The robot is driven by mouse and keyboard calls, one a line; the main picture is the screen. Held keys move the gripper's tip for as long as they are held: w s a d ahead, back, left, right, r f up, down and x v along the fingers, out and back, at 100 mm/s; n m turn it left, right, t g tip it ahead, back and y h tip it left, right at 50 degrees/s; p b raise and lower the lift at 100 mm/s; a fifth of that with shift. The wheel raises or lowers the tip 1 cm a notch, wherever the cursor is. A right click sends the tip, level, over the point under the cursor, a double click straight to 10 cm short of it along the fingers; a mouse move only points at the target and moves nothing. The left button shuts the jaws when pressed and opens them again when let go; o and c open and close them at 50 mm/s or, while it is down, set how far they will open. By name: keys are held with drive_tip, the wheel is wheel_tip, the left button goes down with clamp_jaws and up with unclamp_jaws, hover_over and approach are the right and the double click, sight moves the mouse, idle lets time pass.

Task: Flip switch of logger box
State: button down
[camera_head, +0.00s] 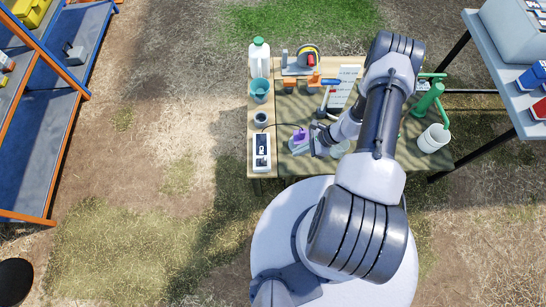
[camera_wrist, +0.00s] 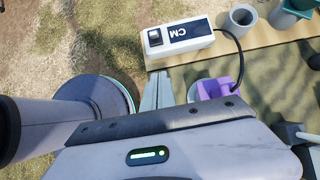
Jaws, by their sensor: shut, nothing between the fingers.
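A white box with a dark panel, which I take as the logger box (camera_head: 262,160), lies at the left front of the table. In the wrist view the logger box (camera_wrist: 203,42) is at the top, with a black-framed switch (camera_wrist: 155,38) at its left end. I cannot tell the switch's position. A dark cable leaves the box's right end. My gripper (camera_head: 317,142) is to the right of the box in the head view. In the wrist view my gripper's fingers (camera_wrist: 163,76) are together, empty, and look apart from the box, pointing toward its switch end.
A purple item (camera_wrist: 214,89) sits just right of the fingers. A grey cup (camera_wrist: 240,19) stands beyond the box. The table (camera_head: 253,133) also holds a teal cup (camera_head: 260,87), a white bottle (camera_head: 259,60) and a green pump (camera_head: 428,101). Shelves (camera_head: 75,55) stand left.

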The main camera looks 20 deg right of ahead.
sight(264, 160)
drive_tip(key=b+x, duration=0.4)
drive_tip(key=x, duration=0.6)
drive_tip(key=shift+f+b, duration=0.25)
drive_tip(key=shift+b, duration=0.05)
drive_tip(key=a+r, duration=0.1)
drive_tip(key=w+a+r, duration=0.1)
drive_tip(key=a, duration=0.1)
drive_tip(key=shift+b, duration=0.3)
drive_tip(key=shift+a+r, duration=0.15)
drive_tip(key=shift+a, duration=0.05)
